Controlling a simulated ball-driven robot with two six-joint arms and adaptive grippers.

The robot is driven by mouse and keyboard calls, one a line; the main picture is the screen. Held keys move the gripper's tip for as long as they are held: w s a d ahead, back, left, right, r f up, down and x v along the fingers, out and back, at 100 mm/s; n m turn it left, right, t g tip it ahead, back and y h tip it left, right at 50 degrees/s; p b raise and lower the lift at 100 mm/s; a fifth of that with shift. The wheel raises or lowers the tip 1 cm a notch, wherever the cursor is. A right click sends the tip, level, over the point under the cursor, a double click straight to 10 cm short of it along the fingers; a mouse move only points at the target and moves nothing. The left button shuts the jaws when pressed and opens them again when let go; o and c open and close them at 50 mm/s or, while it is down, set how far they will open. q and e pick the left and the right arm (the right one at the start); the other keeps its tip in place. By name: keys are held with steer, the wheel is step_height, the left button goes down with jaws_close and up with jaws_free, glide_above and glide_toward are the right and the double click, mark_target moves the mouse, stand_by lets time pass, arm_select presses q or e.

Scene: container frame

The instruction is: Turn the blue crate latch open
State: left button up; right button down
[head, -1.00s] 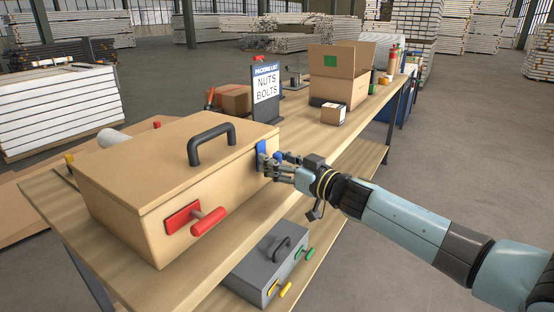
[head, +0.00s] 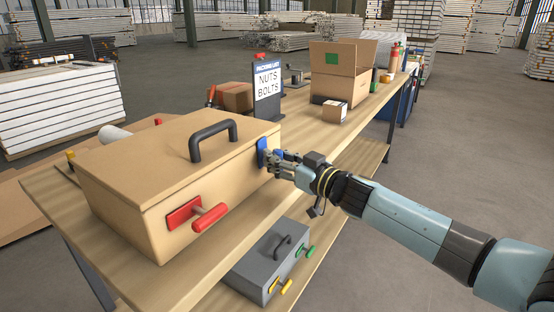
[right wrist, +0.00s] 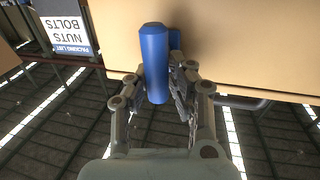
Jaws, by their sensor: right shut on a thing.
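The tan crate (head: 150,172) sits on the wooden workbench, with a black handle on its lid. The blue latch (head: 262,150) is on the crate's right-hand end of the front face, partly hidden by my right gripper. My right gripper (head: 274,158) is shut on the blue latch handle. In the right wrist view the blue latch (right wrist: 154,58) stands lengthwise between the two fingers of the right gripper (right wrist: 158,88). The red latch (head: 196,214) is on the same crate face, nearer, with its handle sticking out. My left gripper is not in view.
A grey toolbox (head: 268,262) with yellow and green latches stands on the lower shelf. A packing list sign (head: 267,88) stands behind the crate. A small carton (head: 334,111) and a larger open box (head: 340,75) are farther along the bench.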

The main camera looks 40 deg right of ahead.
steer(key=n+b, duration=0.2)
steer(key=n+t+b, duration=0.1)
steer(key=n+b, duration=0.1)
steer(key=shift+a+f+n+y, duration=0.2)
steer(key=shift+n+y, duration=0.1)
steer(key=shift+n, duration=0.1)
steer(key=n+b, duration=0.2)
steer(key=n, duration=0.1)
steer(key=n+y+b, duration=0.1)
steer(key=n, duration=0.1)
steer(key=shift+s+a+f, duration=0.15)
steer(key=shift+a, duration=0.1)
steer(key=n+b, duration=0.1)
steer(key=n, duration=0.1)
steer(key=n+y+b, duration=0.1)
steer(key=n+b, duration=0.2)
steer(key=n, duration=0.1)
steer(key=shift+a+f+y, duration=0.15)
steer(key=shift+f+y, duration=0.1)
steer(key=shift+y, duration=0.05)
steer(key=shift+n+y+b, duration=0.5)
steer(key=shift+n+b, duration=0.6)
steer(key=shift+n, duration=0.8)
steer(key=c, duration=1.2)
jaws_free()
steer(key=shift+s, duration=0.2)
steer(key=shift+o, duration=0.2)
steer(key=shift+f, duration=0.15)
